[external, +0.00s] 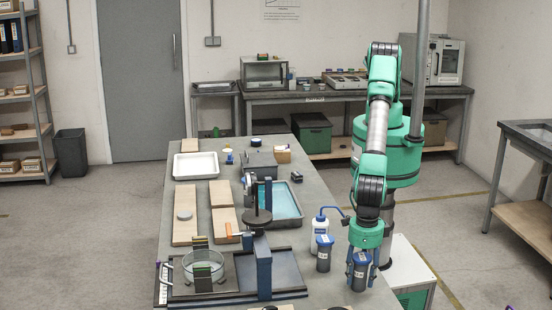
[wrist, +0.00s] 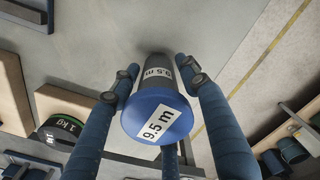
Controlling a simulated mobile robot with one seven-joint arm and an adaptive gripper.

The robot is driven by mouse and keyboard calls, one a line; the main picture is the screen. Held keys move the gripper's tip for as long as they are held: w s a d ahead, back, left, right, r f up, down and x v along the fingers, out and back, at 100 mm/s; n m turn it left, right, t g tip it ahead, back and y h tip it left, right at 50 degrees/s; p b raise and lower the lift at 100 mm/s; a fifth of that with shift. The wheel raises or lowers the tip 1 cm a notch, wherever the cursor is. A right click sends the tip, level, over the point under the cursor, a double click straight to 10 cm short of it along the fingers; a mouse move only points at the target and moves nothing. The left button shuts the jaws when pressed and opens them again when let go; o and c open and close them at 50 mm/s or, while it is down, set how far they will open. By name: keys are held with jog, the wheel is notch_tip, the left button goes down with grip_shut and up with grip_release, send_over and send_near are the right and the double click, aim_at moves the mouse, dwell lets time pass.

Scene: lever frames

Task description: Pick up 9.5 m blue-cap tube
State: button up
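The 9.5 m blue-cap tube (wrist: 155,118) is a dark grey cylinder with a wide blue cap. White labels on its cap and side read 9.5 m. In the external view this tube (external: 359,275) is at the table's near right corner, directly under my gripper (external: 361,258). In the wrist view the blue fingers of my gripper (wrist: 160,78) lie on both sides of the tube, very close to it. Part of a third finger shows below the cap. Whether the fingers press on the tube is not clear. The tube's base is hidden.
Another blue-cap tube (external: 323,258) and a white wash bottle (external: 320,229) stand just left of my gripper. A 1 kg weight (wrist: 60,132) shows at the left of the wrist view. A glass dish (external: 203,267) and a blue tray (external: 286,203) are farther left. The table's right edge is close.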

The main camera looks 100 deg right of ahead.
aim_at(363, 257)
grip_shut()
jog(key=shift+r, duration=0.15)
jog(key=shift+a+r, duration=0.1)
jog(key=shift+r, duration=1.55)
jog(key=s+d, duration=0.3)
jog(key=d, duration=0.4)
jog(key=s+d+r+b, duration=0.1)
jog(key=s+d, duration=0.3)
jog(key=d, duration=0.3)
jog(key=shift+d+r, duration=0.2)
